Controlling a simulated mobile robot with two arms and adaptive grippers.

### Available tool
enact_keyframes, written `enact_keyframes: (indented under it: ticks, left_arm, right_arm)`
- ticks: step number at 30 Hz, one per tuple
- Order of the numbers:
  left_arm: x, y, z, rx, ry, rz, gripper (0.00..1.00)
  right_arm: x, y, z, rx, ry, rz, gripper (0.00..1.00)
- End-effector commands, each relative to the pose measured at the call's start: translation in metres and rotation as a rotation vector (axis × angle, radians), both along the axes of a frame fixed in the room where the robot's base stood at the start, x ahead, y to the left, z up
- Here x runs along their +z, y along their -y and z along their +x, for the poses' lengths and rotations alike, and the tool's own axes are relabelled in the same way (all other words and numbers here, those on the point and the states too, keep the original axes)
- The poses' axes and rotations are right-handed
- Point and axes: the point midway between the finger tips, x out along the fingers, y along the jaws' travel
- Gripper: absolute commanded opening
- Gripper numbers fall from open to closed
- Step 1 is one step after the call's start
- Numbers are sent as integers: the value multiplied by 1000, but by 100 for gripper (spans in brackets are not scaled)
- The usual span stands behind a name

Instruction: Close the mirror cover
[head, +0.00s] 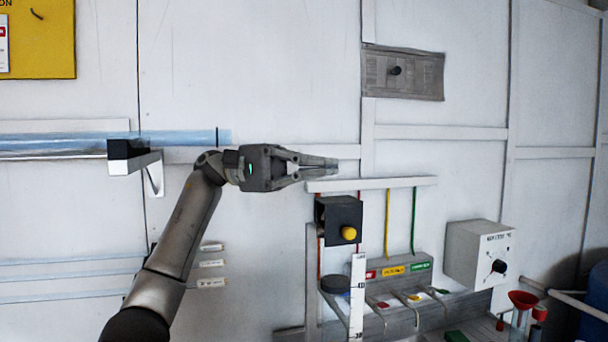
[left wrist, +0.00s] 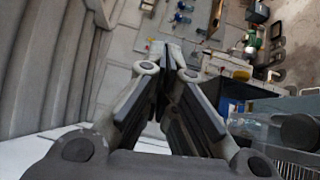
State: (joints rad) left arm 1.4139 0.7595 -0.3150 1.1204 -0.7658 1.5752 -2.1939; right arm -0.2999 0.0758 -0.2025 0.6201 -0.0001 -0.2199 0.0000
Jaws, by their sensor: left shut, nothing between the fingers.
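No part in view can be clearly made out as the mirror cover. My left gripper (head: 332,167) is shut and empty, pointing right in front of the white wall. In the head view its tips appear just above the left end of a white horizontal bar (head: 400,183); whether they touch it I cannot tell. Below that bar is a black box with a yellow knob (head: 348,233). The left wrist view shows the closed fingers (left wrist: 173,52) with nothing between them. My right gripper is not in view.
A bluish clear tube (head: 60,146) runs along the wall at left, by a black block on a bracket (head: 133,160). A grey panel (head: 420,75) is at upper right. A white box with a black knob (head: 478,252) and a red funnel (head: 522,299) are at lower right.

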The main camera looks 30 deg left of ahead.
Motion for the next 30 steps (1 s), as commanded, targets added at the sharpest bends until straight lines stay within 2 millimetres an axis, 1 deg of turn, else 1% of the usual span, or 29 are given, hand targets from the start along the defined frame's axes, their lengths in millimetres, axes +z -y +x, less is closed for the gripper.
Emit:
enact_keyframes:
  ticks: [3,5,8,15,18,24,30]
  left_arm:
    - [0,-1,0,0,0,0,0]
    - [0,-5,0,1,0,0,0]
    - [-1,-17,0,2,0,-2,0]
    - [-3,-54,-3,2,1,-2,0]
    - [-4,-64,-4,2,0,-2,0]
    - [-5,-74,-5,1,0,0,0]
    - [-5,-74,-5,0,1,0,0]
  right_arm:
    - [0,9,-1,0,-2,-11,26]
    - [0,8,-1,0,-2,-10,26]
    - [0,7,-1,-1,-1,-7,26]
    - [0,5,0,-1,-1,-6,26]
    - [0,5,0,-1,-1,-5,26]
    - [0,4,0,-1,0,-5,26]
    - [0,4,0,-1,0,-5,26]
